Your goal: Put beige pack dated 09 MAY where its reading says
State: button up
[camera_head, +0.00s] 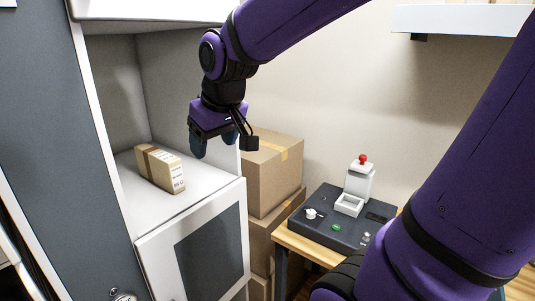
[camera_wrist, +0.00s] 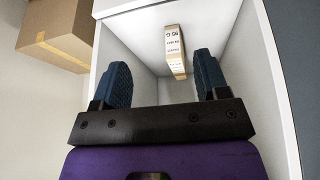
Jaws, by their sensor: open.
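A beige pack (camera_head: 160,168) with a brown band and a printed white label lies on the white cabinet shelf (camera_head: 205,180) at the left. In the wrist view, the pack (camera_wrist: 175,50) shows beyond the fingers with its printed face toward the camera; the print is too small to read with certainty. My gripper (camera_head: 217,145) is open and empty, in front of and above the shelf, to the right of the pack and apart from it. Its two dark blue fingers (camera_wrist: 160,66) are spread wide in the wrist view.
Cardboard boxes (camera_head: 272,175) are stacked right of the cabinet. A white wall shelf (camera_head: 460,20) is upper right.

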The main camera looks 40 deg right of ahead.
jog(key=s+d+r+m, duration=0.1)
jog(key=s+d, duration=0.1)
jog(key=s, duration=1.2)
dwell(0.5)
